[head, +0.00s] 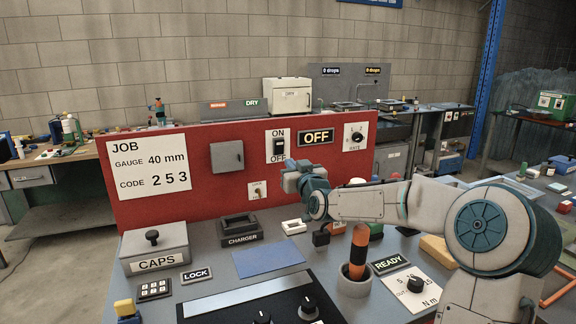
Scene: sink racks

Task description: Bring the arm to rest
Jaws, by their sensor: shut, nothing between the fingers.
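My arm (370,204) reaches in from the right over the bench, its forearm roughly level. My gripper (292,167) is at its far end, in front of the red panel, below the ON/OFF switch (278,146). It is small here and partly hidden by my wrist, and it is shut with nothing held. It looks apart from the bench top; whether it touches the panel I cannot tell.
The red panel (205,203) carries a JOB sheet (148,165), a grey box (227,156), an OFF sign (316,136) and a dial (355,137). Below stand a CAPS box (155,245), a charger (239,229), an orange-and-black handled tool (358,250) and a READY sign (389,261).

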